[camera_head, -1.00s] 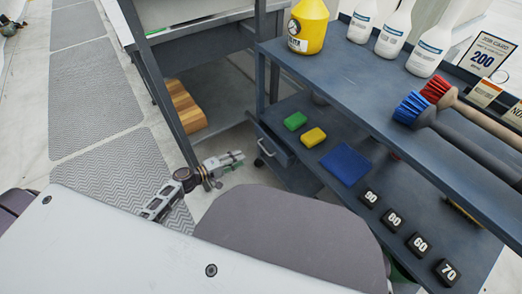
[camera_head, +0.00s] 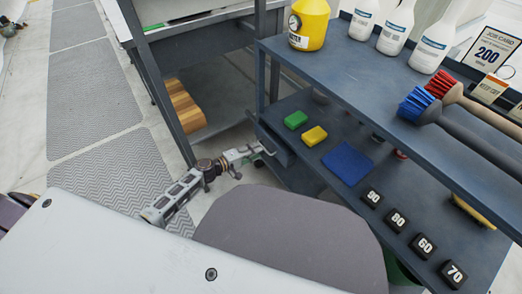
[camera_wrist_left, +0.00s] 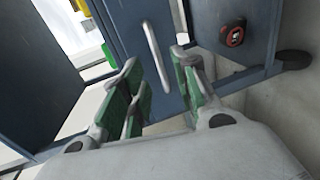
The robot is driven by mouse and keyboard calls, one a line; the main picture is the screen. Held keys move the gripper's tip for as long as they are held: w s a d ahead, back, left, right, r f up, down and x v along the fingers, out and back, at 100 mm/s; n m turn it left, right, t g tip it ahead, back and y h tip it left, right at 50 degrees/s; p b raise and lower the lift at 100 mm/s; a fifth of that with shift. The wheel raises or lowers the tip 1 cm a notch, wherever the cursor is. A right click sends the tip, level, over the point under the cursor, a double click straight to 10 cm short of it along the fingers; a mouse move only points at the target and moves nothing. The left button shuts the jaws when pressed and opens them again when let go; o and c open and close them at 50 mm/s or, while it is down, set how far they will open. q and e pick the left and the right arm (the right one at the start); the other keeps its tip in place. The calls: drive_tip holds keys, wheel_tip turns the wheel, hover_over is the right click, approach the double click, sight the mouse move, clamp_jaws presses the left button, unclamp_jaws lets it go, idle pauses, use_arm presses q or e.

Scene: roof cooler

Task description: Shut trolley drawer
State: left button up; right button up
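The trolley drawer (camera_head: 277,147) is a dark blue box under the left end of the lower shelf. Its pale bar handle shows in the left wrist view (camera_wrist_left: 157,55), on the blue drawer front (camera_wrist_left: 133,38). My left gripper (camera_head: 262,151) is at the drawer front, by the handle. In the left wrist view its green-padded fingers (camera_wrist_left: 163,88) are apart, with the handle ahead between them and nothing clearly gripped. How far the drawer sticks out is hard to tell. My right gripper is not in view.
The trolley's upper shelf (camera_head: 350,85) holds bottles and brushes. Its lower shelf (camera_head: 325,165) holds a green block (camera_head: 296,120), a yellow block (camera_head: 314,136), a blue cloth (camera_head: 347,163) and numbered black blocks. A bench leg (camera_head: 160,90) stands left of the gripper. Grey mats lie left.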

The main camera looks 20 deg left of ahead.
use_arm(q)
drive_tip(key=shift+b+x, duration=0.45)
drive_tip(key=shift+x, duration=1.55)
clamp_jaws()
